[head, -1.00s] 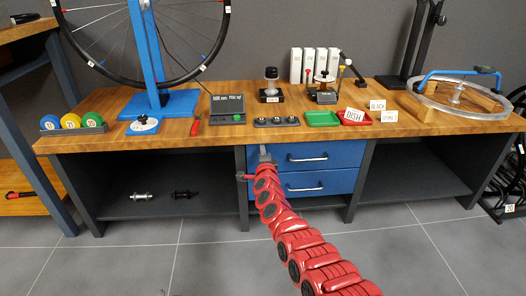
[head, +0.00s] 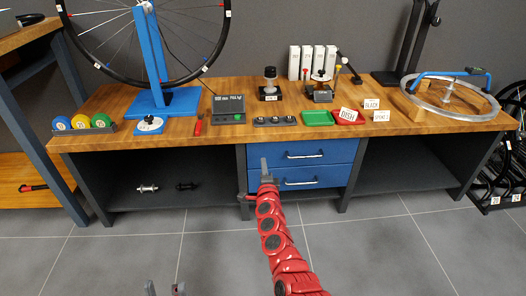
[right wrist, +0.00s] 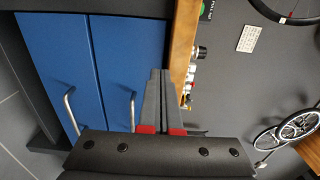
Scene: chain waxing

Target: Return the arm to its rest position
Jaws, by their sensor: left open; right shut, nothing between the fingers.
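My right arm, red, reaches up from the bottom of the head view. Its right gripper (head: 264,166) is shut and empty, in front of the left edge of the blue drawers (head: 320,170). In the right wrist view its dark fingers (right wrist: 158,95) lie together with nothing between them, and the blue drawer fronts (right wrist: 105,45) with metal handles stand beyond. Both drawers look closed. My left gripper (head: 165,288) shows only its fingertips at the bottom edge of the head view; they are apart, with nothing seen between them.
The wooden workbench (head: 160,118) holds a wheel on a blue stand (head: 152,60), a green tray (head: 318,118), a red dish, a scale (head: 229,108) and a wheel rim (head: 449,95) at the right. Grey floor (head: 400,255) in front is clear.

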